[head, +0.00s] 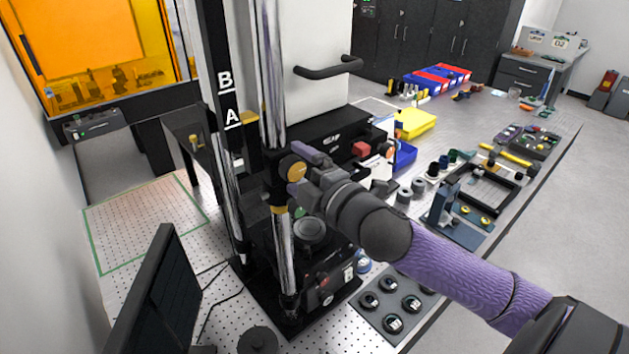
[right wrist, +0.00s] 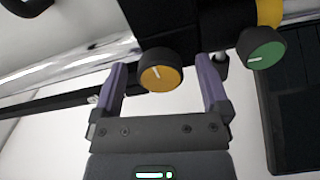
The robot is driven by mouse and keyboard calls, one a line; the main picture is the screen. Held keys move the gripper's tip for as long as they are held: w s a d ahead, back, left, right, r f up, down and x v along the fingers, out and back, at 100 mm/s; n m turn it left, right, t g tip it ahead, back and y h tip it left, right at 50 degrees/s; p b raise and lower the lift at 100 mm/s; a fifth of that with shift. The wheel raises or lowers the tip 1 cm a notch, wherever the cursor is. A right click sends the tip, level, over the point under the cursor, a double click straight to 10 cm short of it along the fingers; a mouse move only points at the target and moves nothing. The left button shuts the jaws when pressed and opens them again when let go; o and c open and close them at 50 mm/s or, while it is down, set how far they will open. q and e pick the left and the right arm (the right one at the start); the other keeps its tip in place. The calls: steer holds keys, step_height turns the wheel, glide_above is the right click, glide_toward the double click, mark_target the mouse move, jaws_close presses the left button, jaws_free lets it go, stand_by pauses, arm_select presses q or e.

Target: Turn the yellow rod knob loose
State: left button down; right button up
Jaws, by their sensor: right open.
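The yellow rod knob (head: 292,168) is a round orange-yellow knob with a black rim, on a dark clamp around the upright silver rod (head: 271,90). In the right wrist view the knob (right wrist: 162,76) shows a white line on its face and lies between the two purple fingers of my right gripper (right wrist: 165,82). The fingers stand apart, with gaps visible on both sides of the knob. In the head view my right gripper (head: 300,172) reaches the knob from the right. A green knob (right wrist: 262,48) with a white line is just right of the fingers. My left gripper is not in view.
A black column (head: 221,110) marked A and B stands left of the rod. A dark monitor (head: 160,290) is at the front left. A black tray of round parts (head: 388,318) lies on the perforated table below my right arm. A yellow bin (head: 415,122) is farther back.

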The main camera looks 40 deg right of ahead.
steer(key=s, duration=0.9)
steer(key=shift+s+d, duration=0.15)
steer(key=shift+d, duration=0.2)
